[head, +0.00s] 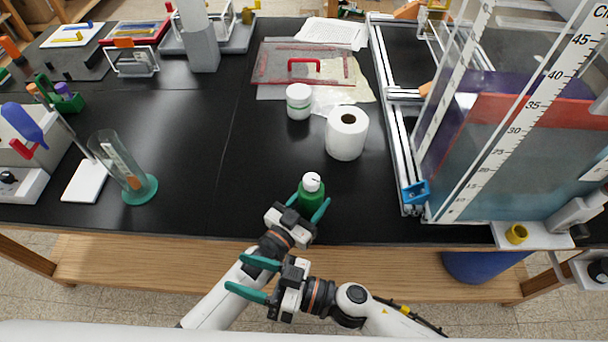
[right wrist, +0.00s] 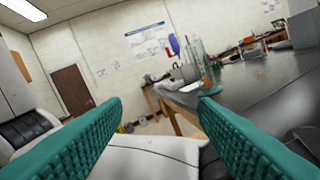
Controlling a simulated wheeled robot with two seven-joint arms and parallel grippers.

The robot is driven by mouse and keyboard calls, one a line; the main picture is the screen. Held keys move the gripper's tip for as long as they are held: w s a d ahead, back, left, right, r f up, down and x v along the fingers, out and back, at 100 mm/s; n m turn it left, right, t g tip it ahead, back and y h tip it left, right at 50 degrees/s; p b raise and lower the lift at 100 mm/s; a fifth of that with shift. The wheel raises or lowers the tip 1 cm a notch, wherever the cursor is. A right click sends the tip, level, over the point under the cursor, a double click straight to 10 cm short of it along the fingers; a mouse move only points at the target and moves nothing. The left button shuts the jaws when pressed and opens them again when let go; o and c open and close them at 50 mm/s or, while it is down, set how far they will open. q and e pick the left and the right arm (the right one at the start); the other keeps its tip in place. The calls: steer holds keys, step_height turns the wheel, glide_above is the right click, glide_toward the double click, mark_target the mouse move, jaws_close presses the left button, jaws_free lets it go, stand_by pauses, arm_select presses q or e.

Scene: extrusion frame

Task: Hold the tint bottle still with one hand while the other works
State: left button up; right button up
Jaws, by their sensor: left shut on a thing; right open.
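The tint bottle, a small green bottle (head: 312,195) with a white cap, stands upright near the front edge of the black bench in the head view. My left gripper (head: 308,208) is shut on it, with one teal finger on each side of its body. The lower part of the bottle is partly hidden by the gripper. My right gripper (head: 252,277) is open and empty, below and left of the bottle, in front of the bench edge. Its two teal fingers also show wide apart in the right wrist view (right wrist: 160,125), with nothing between them.
A white jar (head: 299,102) and a paper roll (head: 346,133) stand behind the bottle. A glass cylinder (head: 122,165) on a green base stands left. The extrusion frame (head: 392,130) and a large scaled clear tank (head: 520,130) are at right. The bench (head: 215,165) left of the bottle is clear.

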steer(key=w+d+f+n, duration=0.1)
steer(key=w+d+n, duration=0.1)
steer(key=w+d, duration=0.5)
steer(key=t+h, duration=0.2)
steer(key=t, duration=0.2)
glide_toward(305, 177)
steer(key=x, duration=1)
steer(key=shift+w+a+f, duration=0.1)
steer(key=shift+w+f, duration=0.25)
steer(key=shift+f, duration=0.05)
steer(key=c, duration=1)
steer(key=shift+h, duration=0.3)
